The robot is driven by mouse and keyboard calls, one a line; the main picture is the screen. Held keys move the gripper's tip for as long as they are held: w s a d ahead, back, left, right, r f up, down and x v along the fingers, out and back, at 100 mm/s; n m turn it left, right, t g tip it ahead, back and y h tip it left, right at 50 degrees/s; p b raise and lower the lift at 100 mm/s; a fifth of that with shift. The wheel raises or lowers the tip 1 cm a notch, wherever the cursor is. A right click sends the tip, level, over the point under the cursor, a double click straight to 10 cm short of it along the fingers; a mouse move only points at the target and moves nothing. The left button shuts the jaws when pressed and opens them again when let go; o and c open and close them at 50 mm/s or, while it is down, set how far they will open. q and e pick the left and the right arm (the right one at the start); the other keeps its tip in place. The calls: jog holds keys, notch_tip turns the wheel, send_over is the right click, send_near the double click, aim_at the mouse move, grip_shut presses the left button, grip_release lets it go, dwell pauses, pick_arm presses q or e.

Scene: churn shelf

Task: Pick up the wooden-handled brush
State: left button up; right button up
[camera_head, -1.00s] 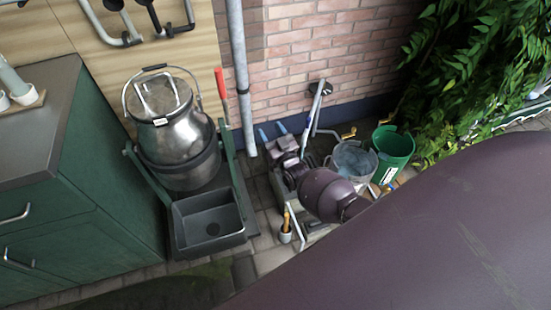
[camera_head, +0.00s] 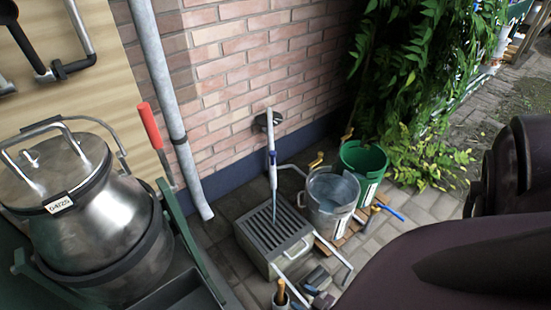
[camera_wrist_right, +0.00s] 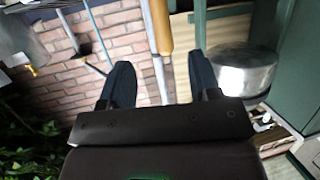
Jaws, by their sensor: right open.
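The wooden-handled brush (camera_head: 280,294) stands near the bottom edge of the head view, its tan handle rising from a small white cup. Its lower end is hidden in the cup and cut off by the frame. My right gripper (camera_head: 314,287) is open and empty just to the right of the handle, apart from it. In the right wrist view, a tan wooden handle (camera_wrist_right: 160,28) shows upright between and beyond the two dark fingertips of the gripper (camera_wrist_right: 160,82), not touching them. My left gripper is not in view.
A grey grated drain box (camera_head: 265,243) stands by the brick wall, with a blue-and-white rod (camera_head: 272,165) above it. A steel churn (camera_head: 85,215) stands at left beside a grey pipe (camera_head: 165,95).

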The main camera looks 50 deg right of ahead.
aim_at(279, 285)
jog(key=b+x, duration=0.2)
jog(key=x, duration=0.7)
jog(key=shift+w+a+b, duration=0.2)
jog(key=shift+b, duration=0.1)
jog(key=shift+w, duration=0.6)
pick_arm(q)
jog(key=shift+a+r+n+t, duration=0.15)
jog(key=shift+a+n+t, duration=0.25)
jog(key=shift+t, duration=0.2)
pick_arm(e)
grip_shut()
